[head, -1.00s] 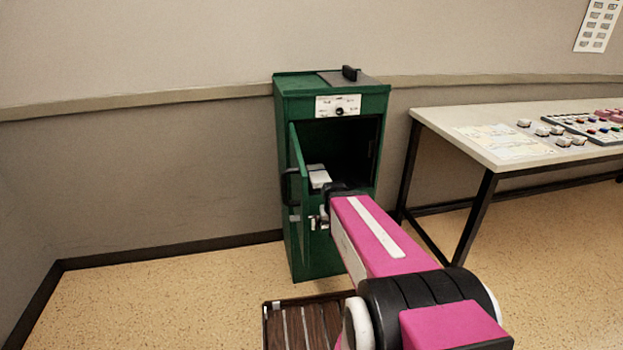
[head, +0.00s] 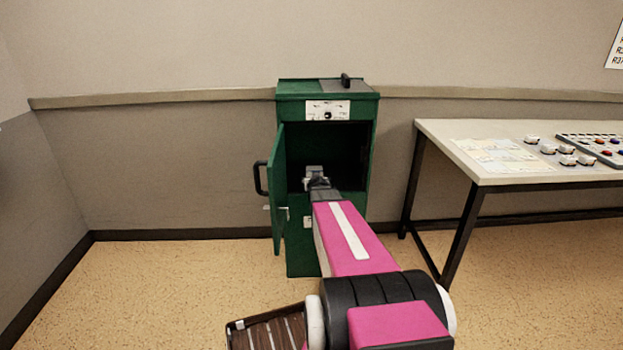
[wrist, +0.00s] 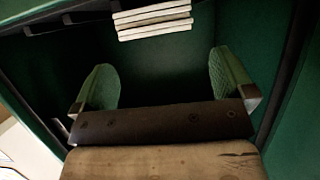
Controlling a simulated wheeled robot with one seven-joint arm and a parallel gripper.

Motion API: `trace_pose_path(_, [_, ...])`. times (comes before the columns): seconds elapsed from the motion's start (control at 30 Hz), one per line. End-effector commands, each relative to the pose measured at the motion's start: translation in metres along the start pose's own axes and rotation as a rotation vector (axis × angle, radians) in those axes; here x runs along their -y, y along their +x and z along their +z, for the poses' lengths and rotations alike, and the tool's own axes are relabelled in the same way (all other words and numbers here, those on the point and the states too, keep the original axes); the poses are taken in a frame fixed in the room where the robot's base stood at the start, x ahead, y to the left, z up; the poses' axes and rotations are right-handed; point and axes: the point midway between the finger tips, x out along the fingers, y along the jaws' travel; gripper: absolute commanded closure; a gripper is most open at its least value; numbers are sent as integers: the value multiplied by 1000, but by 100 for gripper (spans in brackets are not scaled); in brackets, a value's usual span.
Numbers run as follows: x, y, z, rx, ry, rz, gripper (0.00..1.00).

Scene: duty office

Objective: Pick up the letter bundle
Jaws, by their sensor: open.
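The letter bundle (wrist: 152,20), a stack of flat white envelopes, lies inside the green cabinet (head: 328,92) at the top edge of the wrist view. My gripper (wrist: 162,65) is open, its two green-padded fingers spread wide with nothing between them. The bundle is ahead of the fingers and apart from them, roughly between their lines. In the head view my gripper (head: 316,178) is at the cabinet's opening. A pale patch shows there, but I cannot tell bundle from gripper in it.
The cabinet door (head: 279,190) stands open to the left, with a black handle (head: 260,178). The cabinet walls and dark frame are close around my gripper. A white table (head: 500,172) with small items stands at the right. The floor at the left is clear.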

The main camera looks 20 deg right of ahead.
Motion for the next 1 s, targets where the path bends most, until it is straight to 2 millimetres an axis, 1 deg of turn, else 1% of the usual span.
trace_pose_path(0.03, [0, 12, 0, 0, 0, 0, 0])
trace_pose_path(0.1, [0, 23, 0, 1, 0, 0, 0])
trace_pose_path(0.2, [0, 33, 0, 1, 0, 0, 0])
trace_pose_path(0.37, [-1, 40, 1, 1, 0, 0, 0])
trace_pose_path(0.47, [-1, 51, 2, 2, 1, 1, 0])
trace_pose_path(0.6, [-3, 73, 3, 2, 0, 1, 0])
trace_pose_path(0.7, [-3, 84, 3, 2, 0, 1, 0])
trace_pose_path(0.8, [-3, 86, 3, 2, 0, 1, 0])
trace_pose_path(0.97, [-3, 85, 3, 2, 0, 1, 0])
trace_pose_path(1.0, [-3, 85, 3, 2, 0, 1, 10])
